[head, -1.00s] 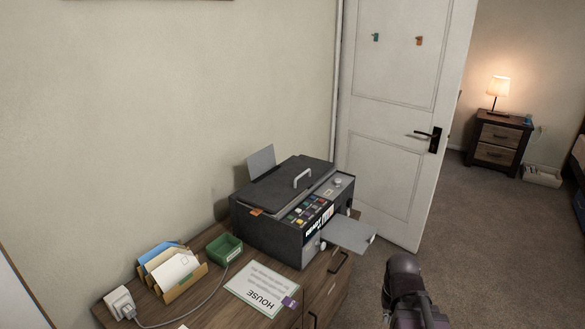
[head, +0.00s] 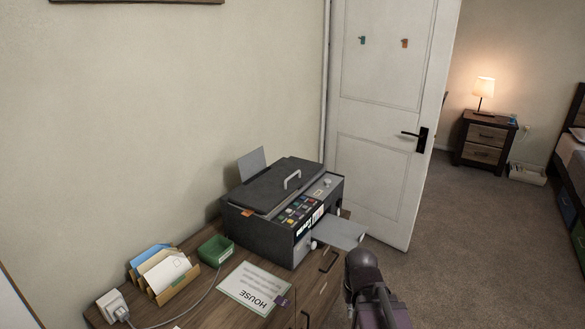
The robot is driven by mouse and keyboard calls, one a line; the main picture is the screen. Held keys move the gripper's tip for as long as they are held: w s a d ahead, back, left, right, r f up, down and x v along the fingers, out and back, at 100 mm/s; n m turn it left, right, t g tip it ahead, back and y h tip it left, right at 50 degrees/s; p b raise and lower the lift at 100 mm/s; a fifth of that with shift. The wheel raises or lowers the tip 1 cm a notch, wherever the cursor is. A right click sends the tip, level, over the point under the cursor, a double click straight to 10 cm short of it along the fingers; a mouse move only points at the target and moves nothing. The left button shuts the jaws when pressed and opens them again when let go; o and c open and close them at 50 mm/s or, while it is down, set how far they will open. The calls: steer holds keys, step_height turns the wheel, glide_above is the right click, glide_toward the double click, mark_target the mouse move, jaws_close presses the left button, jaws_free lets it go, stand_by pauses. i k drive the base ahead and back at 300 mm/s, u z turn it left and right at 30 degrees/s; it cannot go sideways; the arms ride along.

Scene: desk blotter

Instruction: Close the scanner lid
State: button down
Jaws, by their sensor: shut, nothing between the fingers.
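The scanner is the top of a dark grey printer (head: 262,235) on the wooden cabinet, in the middle of the head view. Its dark lid (head: 265,187) lies flat or nearly flat over the body, with a pale handle (head: 292,179) on top. I cannot tell whether a small gap is left under it. An orange tab shows at the lid's front left corner. My arm shows at the bottom, right of the printer and apart from it. My gripper's fingers are not visible.
A paper tray (head: 340,234) juts from the printer's front toward my arm. A green box (head: 215,250), a letter holder (head: 165,275), a HOUSE sheet (head: 252,287) and a plug with its cable (head: 113,305) lie on the cabinet (head: 205,305). A white door (head: 380,120) stands behind.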

mark_target(263, 195)
steer(key=z, duration=0.05)
steer(key=i, duration=1)
steer(key=u, duration=0.05)
